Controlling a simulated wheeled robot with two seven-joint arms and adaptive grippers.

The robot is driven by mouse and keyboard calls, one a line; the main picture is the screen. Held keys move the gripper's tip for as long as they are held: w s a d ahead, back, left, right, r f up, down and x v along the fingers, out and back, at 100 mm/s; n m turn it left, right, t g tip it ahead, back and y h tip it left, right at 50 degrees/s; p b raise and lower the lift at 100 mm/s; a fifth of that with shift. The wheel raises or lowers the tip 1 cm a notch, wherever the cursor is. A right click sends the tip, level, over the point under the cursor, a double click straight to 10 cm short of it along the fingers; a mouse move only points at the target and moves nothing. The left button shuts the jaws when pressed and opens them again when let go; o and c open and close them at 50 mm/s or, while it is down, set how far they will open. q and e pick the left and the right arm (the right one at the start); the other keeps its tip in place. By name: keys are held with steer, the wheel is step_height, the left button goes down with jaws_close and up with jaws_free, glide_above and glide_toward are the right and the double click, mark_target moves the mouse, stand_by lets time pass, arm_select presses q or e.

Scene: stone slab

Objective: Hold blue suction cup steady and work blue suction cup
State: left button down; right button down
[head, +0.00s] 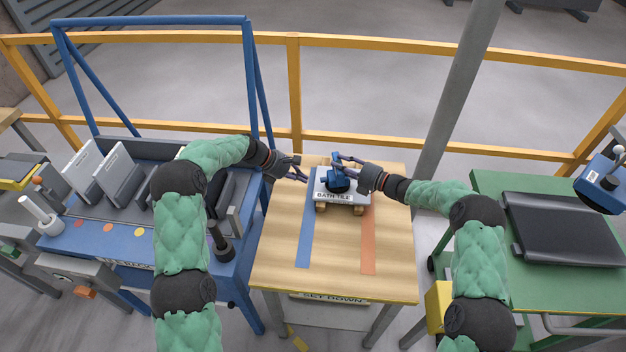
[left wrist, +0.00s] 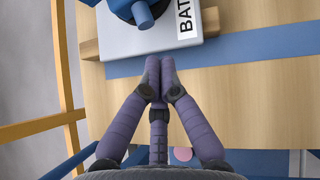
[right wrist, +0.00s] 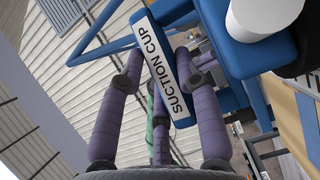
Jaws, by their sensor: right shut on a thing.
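The blue suction cup (head: 337,182) stands on a pale tile labelled BATH TILE (head: 358,198), raised on wooden blocks on the table. My right gripper (head: 352,169) is shut on the cup's upper part from the right. In the right wrist view the blue bar labelled SUCTION CUP (right wrist: 150,42) lies between its fingers. The cup's underside is hidden.
The wooden table (head: 335,250) has a blue strip (head: 305,235) and an orange strip (head: 367,245), with clear room in front of the tile. A blue rack bench (head: 170,250) stands left, a green table (head: 545,280) right. A yellow rail (head: 350,42) and grey post (head: 460,90) are behind.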

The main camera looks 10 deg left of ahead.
steer(key=shift+d+f, duration=0.1)
arm_select(q)
steer(key=v, duration=0.7)
steer(key=shift+a+r, duration=0.2)
steer(key=shift+a, duration=0.05)
arm_select(e)
steer(key=shift+w+d, duration=0.1)
arm_select(q)
steer(key=v, duration=1.2)
arm_select(e)
steer(key=c, duration=0.8)
jaws_free()
steer(key=v, duration=1.1)
steer(key=shift+s+d, duration=0.25)
steer(key=shift+d, duration=0.1)
